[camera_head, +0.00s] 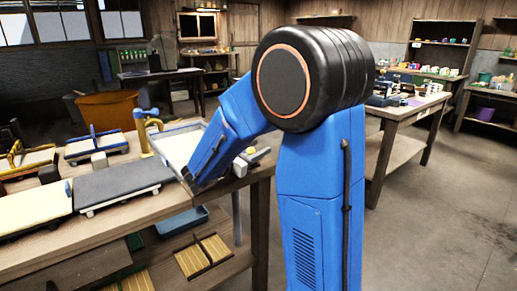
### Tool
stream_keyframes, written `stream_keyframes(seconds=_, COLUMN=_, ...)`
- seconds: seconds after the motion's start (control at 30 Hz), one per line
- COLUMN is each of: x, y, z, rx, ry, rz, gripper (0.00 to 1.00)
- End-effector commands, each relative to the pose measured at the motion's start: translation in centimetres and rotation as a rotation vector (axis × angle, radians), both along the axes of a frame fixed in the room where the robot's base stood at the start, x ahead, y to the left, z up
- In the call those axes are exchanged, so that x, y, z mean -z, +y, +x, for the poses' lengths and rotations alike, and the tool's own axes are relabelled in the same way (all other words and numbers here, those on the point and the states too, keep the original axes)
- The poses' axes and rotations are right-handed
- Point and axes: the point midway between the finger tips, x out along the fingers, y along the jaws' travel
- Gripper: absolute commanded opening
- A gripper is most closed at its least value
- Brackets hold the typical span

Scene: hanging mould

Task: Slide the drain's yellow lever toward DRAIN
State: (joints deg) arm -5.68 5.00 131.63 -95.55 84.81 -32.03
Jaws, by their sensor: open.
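A small yellow knob (250,151), which looks like the drain's lever, shows at the right end of the near bench, just right of my blue forearm. Grey metal parts (259,157) lie beside it. A white shallow tray (177,147) stands behind my forearm, which covers part of it. A pale pipe (237,215) runs down below the bench there. DRAIN lettering cannot be made out. My forearm reaches down and left over the bench edge. I cannot make out my gripper's fingers; they seem hidden by the arm.
The wooden bench (140,222) holds a grey-topped mould (121,184), a cream mould (32,206), a blue-framed mould (95,146) and a yellow upright fixture (144,137). A blue bin (181,220) sits below. Another table (400,117) stands right; the floor between is clear.

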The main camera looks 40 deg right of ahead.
Motion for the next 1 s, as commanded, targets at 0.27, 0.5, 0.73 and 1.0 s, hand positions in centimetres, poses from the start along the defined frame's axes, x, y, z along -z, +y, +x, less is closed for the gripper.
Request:
stream_keyframes(seconds=0.27, x=0.0, y=-0.7, z=0.1, rx=0.001, ry=0.0, rz=0.001, gripper=0.43)
stream_keyframes(seconds=0.5, x=0.0, y=-0.6, z=0.1, rx=0.0, ry=0.0, rz=0.001, gripper=0.21)
stream_keyframes(seconds=0.73, x=0.0, y=-0.6, z=0.1, rx=0.0, ry=0.0, rz=0.001, gripper=0.0)
stream_keyframes(seconds=1.0, x=0.0, y=2.4, z=0.1, rx=-0.004, ry=0.001, rz=0.0, gripper=0.0)
